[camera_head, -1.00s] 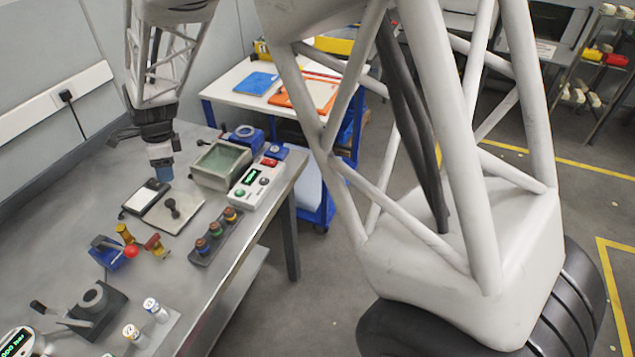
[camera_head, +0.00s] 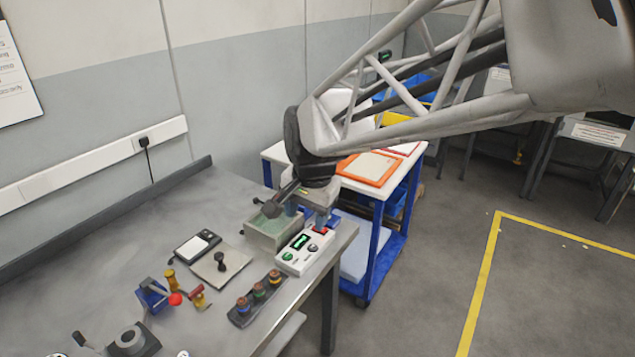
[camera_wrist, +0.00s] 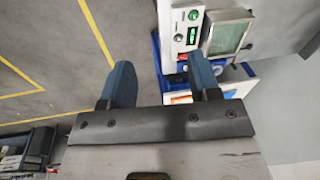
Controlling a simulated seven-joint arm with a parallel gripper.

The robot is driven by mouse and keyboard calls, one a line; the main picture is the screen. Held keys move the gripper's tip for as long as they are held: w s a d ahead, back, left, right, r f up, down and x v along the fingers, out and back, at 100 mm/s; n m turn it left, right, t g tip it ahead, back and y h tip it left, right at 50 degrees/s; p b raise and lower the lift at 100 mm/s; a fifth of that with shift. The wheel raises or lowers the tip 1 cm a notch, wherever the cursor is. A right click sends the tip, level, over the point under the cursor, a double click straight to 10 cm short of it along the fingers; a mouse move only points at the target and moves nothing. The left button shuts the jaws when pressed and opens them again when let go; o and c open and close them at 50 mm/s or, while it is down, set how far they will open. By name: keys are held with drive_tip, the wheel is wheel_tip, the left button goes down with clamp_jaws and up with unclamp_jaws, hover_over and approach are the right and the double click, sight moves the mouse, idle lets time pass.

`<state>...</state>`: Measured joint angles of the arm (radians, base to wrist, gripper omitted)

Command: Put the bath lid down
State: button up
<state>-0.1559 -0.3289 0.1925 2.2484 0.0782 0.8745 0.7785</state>
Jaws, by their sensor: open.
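The bath lid, a flat pale plate (camera_head: 212,272) with a black knob (camera_head: 222,262), lies on the steel bench left of the bath. The bath (camera_head: 262,240) is an open grey box with greenish contents, partly hidden by my arm. It also shows at the upper right of the wrist view (camera_wrist: 226,17). My gripper (camera_head: 306,212) is over the bench's right end, near the bath and the control box. Its blue fingers (camera_wrist: 160,78) are apart, with nothing between them. The lid is not in the wrist view.
A white control box (camera_head: 304,251) stands right of the bath. A scale (camera_head: 196,246), a rack of several knobs (camera_head: 256,296) and a red-knobbed device (camera_head: 156,295) are near the lid. A blue-framed cart (camera_head: 377,235) stands beyond the bench.

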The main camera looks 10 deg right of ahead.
drive_tip(key=s+d+n, duration=0.3)
drive_tip(key=s+d, duration=0.1)
drive_tip(key=s, duration=0.5)
drive_tip(key=s+d+n+h, duration=0.1)
drive_tip(key=s+d+n, duration=0.3)
drive_tip(key=s, duration=0.4)
drive_tip(key=shift+s+d+r+t, duration=0.4)
drive_tip(key=shift+d, duration=0.05)
